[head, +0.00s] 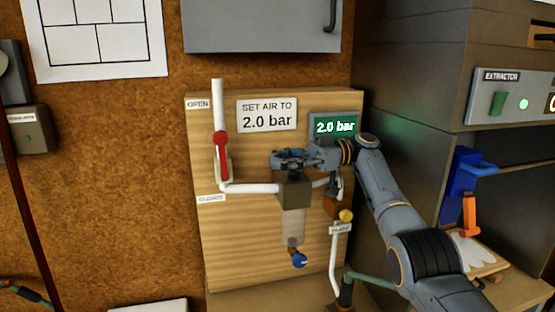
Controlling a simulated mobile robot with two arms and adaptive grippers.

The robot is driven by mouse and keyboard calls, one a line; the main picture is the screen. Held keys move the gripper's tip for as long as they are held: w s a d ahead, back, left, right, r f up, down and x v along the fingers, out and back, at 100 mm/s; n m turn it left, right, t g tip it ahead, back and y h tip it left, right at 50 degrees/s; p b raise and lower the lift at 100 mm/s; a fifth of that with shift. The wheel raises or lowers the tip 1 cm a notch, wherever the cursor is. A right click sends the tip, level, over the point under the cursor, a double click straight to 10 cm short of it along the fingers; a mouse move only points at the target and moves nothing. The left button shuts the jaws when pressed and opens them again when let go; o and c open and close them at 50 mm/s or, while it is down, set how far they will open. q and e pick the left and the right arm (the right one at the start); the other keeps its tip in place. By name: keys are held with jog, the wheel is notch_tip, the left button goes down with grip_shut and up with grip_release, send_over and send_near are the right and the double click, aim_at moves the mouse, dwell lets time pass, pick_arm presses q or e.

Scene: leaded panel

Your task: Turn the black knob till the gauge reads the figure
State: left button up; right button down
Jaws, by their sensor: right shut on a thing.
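A wooden panel (224,260) carries the air fittings. A white sign (267,114) on it says "SET AIR TO 2.0 bar". The green gauge display (335,127) to its right also reads 2.0 bar. My right gripper (288,160) reaches in from the right, over the top of the dark regulator block (294,194). It is shut at the place of the black knob, which is mostly hidden by the fingers. A clear bowl with a blue end hangs below the block. My left gripper is out of view.
A red-handled valve (222,142) stands left of the regulator, between the OPEN and CLOSED labels. A grey cabinet (262,25) is above; an extractor panel (510,97) is at right.

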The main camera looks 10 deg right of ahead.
jog(key=shift+f, duration=0.35)
jog(key=c, duration=1.1)
grip_release()
jog(key=shift+r, duration=0.15)
jog(key=shift+r, duration=0.15)
jog(key=shift+w, duration=0.1)
